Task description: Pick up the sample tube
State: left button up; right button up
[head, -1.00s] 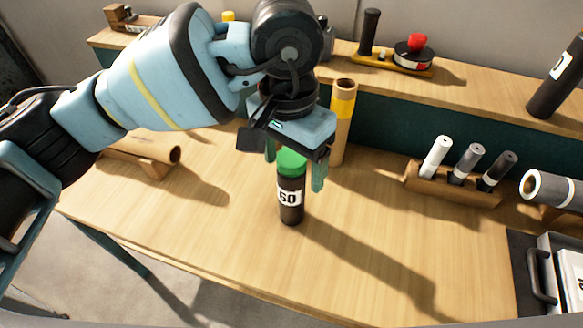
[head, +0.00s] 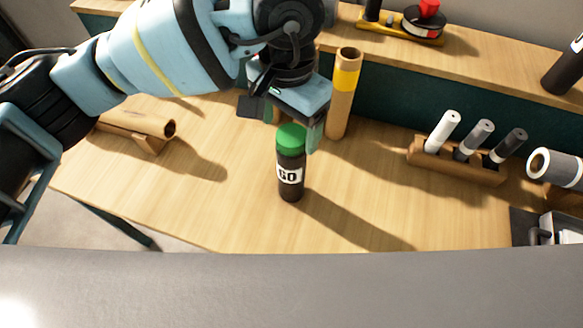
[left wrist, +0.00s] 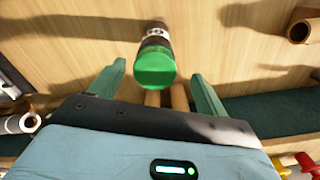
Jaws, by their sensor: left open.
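The sample tube (head: 291,162) is a dark cylinder with a green cap and a white label reading 60. It stands upright on the wooden table (head: 220,200) in the head view. My left gripper (head: 292,125) is open just behind and above the cap, with its green fingers pointing down. In the left wrist view the green-capped tube (left wrist: 155,62) lies ahead of and between the two spread fingers (left wrist: 153,85), without visible contact. My right gripper is not in view.
A cardboard tube with a yellow band (head: 343,93) stands close behind the gripper. A wooden rack (head: 456,160) with several small tubes is at right. A brown roll (head: 139,123) lies on a stand at left. The table's front middle is clear.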

aim_at(292, 168)
pick_arm(q)
jog(key=f, duration=0.2)
jog(key=f+p, duration=0.1)
jog(key=f, duration=0.1)
jog(key=shift+s+d+f, duration=0.1)
jog(key=shift+s+d, duration=0.1)
jog(key=shift+s, duration=0.05)
jog(key=shift+f, duration=0.35)
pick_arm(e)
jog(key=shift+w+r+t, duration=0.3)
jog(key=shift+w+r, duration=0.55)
pick_arm(q)
jog(key=c, duration=1.4)
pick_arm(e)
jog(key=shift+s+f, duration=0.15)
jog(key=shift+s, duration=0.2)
pick_arm(q)
jog(key=shift+r, duration=0.1)
